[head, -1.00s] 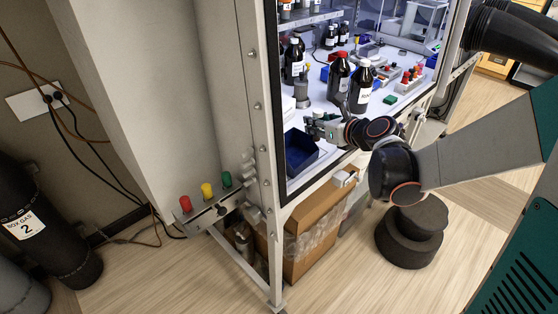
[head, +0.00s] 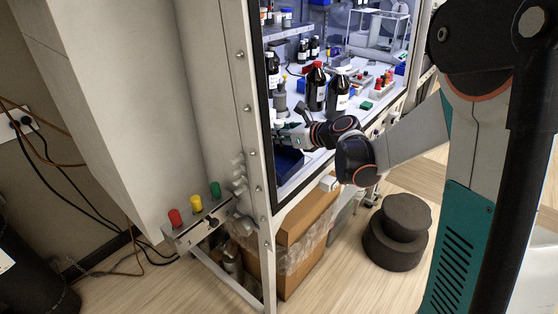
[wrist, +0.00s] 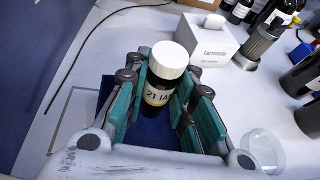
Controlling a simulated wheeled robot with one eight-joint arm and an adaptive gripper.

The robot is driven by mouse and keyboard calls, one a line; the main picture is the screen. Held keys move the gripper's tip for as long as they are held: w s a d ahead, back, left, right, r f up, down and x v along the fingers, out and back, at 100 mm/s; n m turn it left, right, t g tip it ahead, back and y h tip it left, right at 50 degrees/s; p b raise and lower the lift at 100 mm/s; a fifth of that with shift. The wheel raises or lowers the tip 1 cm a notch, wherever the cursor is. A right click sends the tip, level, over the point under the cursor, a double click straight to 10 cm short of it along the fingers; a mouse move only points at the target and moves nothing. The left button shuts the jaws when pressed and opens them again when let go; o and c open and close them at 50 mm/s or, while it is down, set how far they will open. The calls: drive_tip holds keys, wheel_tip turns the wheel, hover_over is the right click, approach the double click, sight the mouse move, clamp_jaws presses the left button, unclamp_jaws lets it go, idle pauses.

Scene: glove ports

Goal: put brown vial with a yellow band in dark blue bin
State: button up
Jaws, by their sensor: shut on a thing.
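The brown vial (wrist: 158,96) has a white cap and a pale label reading "21 JA", with a yellowish band at the label. It stands roughly upright between the teal finger pads of my gripper (wrist: 163,78), which is shut on it. The dark blue bin (wrist: 155,138) lies below the vial and fingers in the wrist view. In the head view the bin (head: 288,163) sits at the near left corner of the glove box floor, and my gripper (head: 291,136) is over its far side. The vial is too small to make out there.
A clear round dish (wrist: 262,150) is at the right. The box's window frame borders the near side.

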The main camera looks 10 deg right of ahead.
drive_tip(key=shift+f+b, duration=1.15)
drive_tip(key=shift+f, duration=2.65)
drive_tip(key=shift+f, duration=0.15)
drive_tip(key=o, duration=0.9)
drive_tip(key=shift+s+d+r, duration=0.15)
drive_tip(key=shift+r, duration=0.15)
drive_tip(key=p+v, duration=0.3)
drive_tip(key=v, duration=0.8)
drive_tip(key=shift+s+d, duration=0.1)
drive_tip(key=shift+s, duration=0.2)
